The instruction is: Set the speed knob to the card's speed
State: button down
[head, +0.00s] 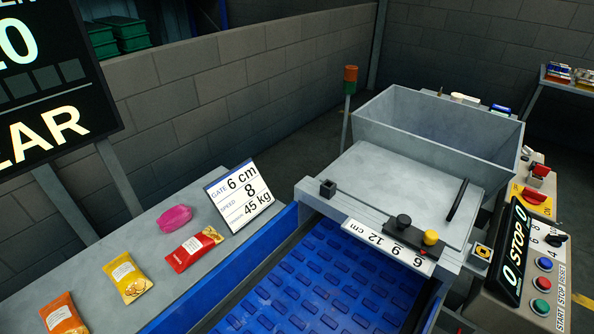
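The white card (239,196) stands on the grey side table at centre left and reads gate 6 cm, speed 8 and 45 kg. A black speed knob (556,240) sits on the control box at the right edge, with small printed numbers beside it. Its pointer direction is too small to read surely. The box's black display (515,250) shows STOP and 0. My gripper is not in view.
Blue, red and green buttons (543,285) sit below the knob. A red switch on a yellow plate (535,195) is behind it. The blue belt (325,285), grey hopper (435,125) and gate scale (388,246) fill the middle. Packets (127,277) lie on the side table (165,290).

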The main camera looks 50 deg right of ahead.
aim_at(556, 240)
jog(key=z, duration=1.15)
jog(key=k+z, duration=0.7)
jog(key=k+j+z, duration=0.4)
jog(key=k+l, duration=0.1)
